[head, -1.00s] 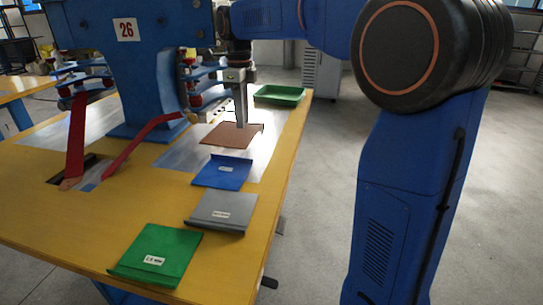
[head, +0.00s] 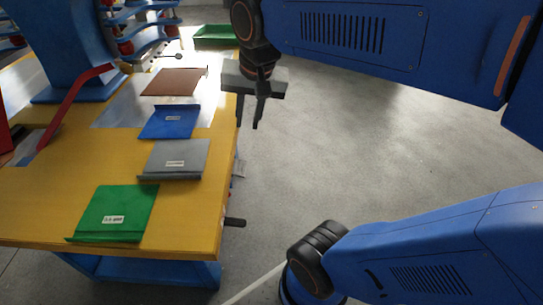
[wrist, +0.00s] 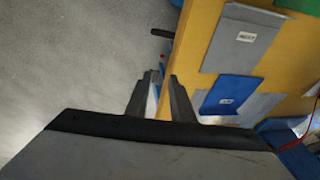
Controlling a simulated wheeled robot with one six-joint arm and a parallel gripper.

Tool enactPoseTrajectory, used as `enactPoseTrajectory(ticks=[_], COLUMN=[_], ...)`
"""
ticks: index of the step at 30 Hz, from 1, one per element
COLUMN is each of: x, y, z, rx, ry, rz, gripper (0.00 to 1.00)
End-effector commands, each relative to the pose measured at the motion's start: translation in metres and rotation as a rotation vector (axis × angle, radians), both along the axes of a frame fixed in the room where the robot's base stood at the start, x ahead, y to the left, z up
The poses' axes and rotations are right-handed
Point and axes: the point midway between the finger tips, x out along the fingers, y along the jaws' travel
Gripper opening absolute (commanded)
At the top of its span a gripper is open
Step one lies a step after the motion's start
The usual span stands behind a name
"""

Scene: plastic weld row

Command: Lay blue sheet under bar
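The blue sheet (head: 168,122) lies flat on the yellow table, between the brown sheet and the grey sheet, with a raised lip and a small white label. It also shows in the wrist view (wrist: 230,94). The blue welding machine (head: 80,35) stands at the upper left; its bar cannot be made out clearly. A bare metal plate (head: 118,112) lies beside the blue sheet. My gripper (head: 249,122) is open and empty, to the right of the table edge over the floor.
A brown sheet (head: 175,82) lies on the metal plate beyond the blue one. A grey sheet (head: 174,160) and a green sheet (head: 113,213) lie nearer. A green tray (head: 215,36) sits at the far end. Dark handles (head: 234,222) stick out from the table edge.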

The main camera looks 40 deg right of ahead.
Motion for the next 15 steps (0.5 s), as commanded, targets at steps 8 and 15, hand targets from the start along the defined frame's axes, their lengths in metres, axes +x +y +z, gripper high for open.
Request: enactPoseTrajectory(ticks=[8,15], x=[-0.064,-0.081], y=[-0.009,-0.011], z=[-0.053,-0.072], rx=[-0.158,-0.222], ry=[-0.088,-0.114], rz=[0.419,0.567], gripper=[0.22,0.22])
